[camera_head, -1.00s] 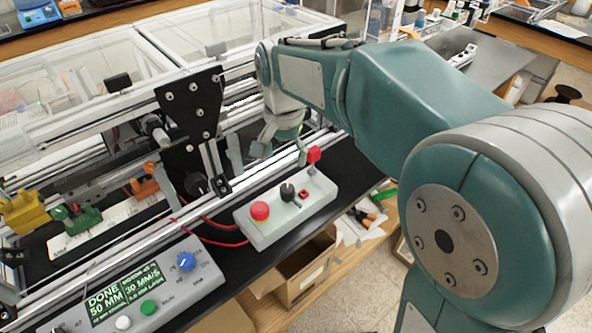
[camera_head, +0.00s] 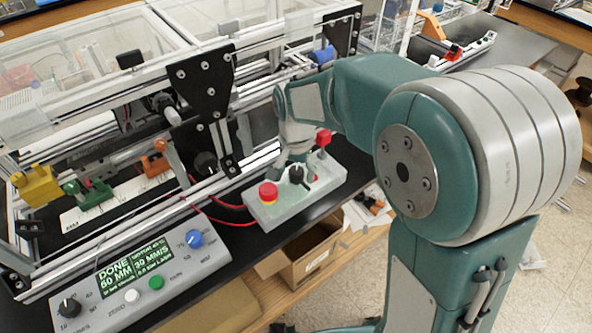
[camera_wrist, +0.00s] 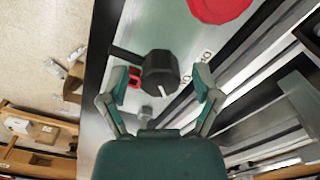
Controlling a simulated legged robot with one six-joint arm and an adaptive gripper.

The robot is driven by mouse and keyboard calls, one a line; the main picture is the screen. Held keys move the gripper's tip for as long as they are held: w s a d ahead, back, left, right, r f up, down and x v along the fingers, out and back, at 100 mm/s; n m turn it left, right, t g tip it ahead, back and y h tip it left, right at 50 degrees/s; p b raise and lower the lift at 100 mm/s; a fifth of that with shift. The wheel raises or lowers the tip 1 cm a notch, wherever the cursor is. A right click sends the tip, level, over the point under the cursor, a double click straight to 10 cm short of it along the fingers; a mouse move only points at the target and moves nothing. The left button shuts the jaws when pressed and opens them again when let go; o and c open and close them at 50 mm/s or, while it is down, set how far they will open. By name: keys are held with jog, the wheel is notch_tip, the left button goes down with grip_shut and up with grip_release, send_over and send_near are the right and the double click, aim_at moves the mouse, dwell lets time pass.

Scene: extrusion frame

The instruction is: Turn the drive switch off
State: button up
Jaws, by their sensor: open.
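My gripper (camera_head: 296,160) is over the box, just at the black switch. In the wrist view, the black knob (camera_wrist: 160,72) with a white pointer line lies between the two spread fingers of my open gripper (camera_wrist: 162,80). I cannot tell whether either finger touches it. A small red part (camera_wrist: 134,79) shows beside the knob, and the red button (camera_wrist: 218,6) is at the top edge.
The metal extrusion frame (camera_head: 150,213) runs left of the box. An open cardboard box (camera_head: 310,262) sits below the bench edge.

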jog(key=shift+a, duration=0.1)
jog(key=c, duration=1.1)
jog(key=shift+s, duration=0.1)
grip_shut()
